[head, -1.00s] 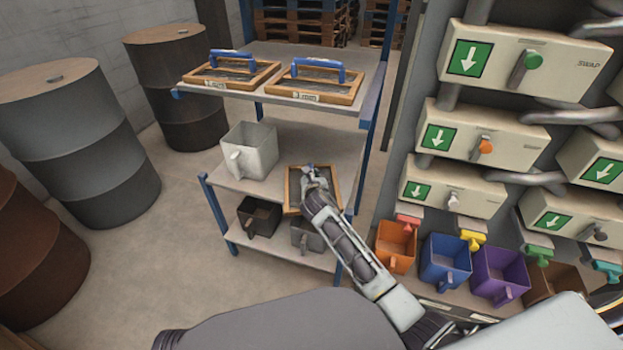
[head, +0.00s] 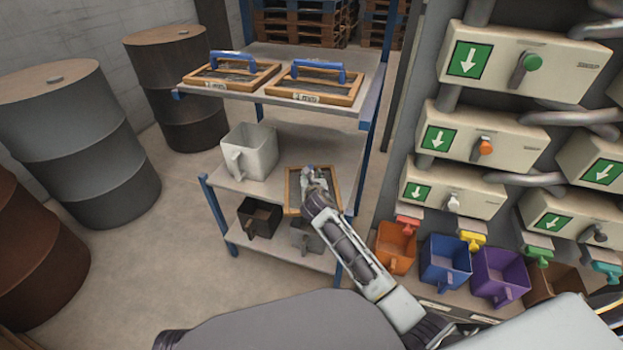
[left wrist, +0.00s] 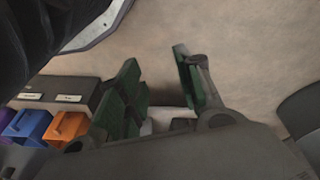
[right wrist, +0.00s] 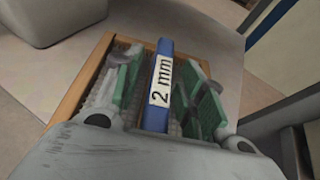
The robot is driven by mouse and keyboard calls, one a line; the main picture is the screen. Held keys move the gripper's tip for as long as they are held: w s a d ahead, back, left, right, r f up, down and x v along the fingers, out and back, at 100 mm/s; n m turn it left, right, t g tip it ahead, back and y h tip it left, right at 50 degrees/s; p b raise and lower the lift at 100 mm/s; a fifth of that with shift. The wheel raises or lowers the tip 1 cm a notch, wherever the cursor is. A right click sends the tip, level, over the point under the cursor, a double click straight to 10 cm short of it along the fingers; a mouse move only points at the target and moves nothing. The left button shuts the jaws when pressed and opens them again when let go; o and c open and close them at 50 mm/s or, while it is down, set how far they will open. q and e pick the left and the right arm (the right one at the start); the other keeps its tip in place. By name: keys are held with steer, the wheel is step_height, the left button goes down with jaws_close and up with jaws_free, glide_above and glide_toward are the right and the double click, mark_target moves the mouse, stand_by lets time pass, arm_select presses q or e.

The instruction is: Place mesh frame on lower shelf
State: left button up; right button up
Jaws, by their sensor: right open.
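A wooden mesh frame (head: 337,192) lies on the middle shelf (head: 258,187) of the rack, near its front right corner. In the right wrist view its blue handle (right wrist: 157,95) carries a "2 mm" label. My right gripper (head: 312,174) is over the frame. Its green pads stand apart on either side of the handle, with gaps visible in the right wrist view (right wrist: 160,80). My arm hides part of the frame in the head view. My left gripper (left wrist: 157,85) is open and empty above the floor, outside the head view.
Two more mesh frames (head: 230,76) (head: 315,85) with blue handles lie on the top shelf. A white scoop bin (head: 250,150) stands left of the frame. Dark (head: 259,217) and grey (head: 305,238) bins stand on the bottom shelf. Coloured bins (head: 445,262) and dispensers line the right.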

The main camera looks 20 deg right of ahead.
steer(key=shift+s+a+r, duration=0.1)
steer(key=shift+s+r, duration=0.2)
steer(key=shift+s, duration=0.3)
steer(key=p+v, duration=0.3)
steer(key=v, duration=0.5)
steer(key=shift+s+a+r, duration=0.1)
steer(key=shift+s, duration=0.25)
arm_select(q)
step_height(320, 180, down, 6)
steer(key=s+a, duration=0.1)
steer(key=shift+g, duration=0.3)
arm_select(e)
steer(key=shift+v, duration=0.85)
arm_select(q)
steer(key=shift+a, duration=0.1)
steer(key=shift+r, duration=0.15)
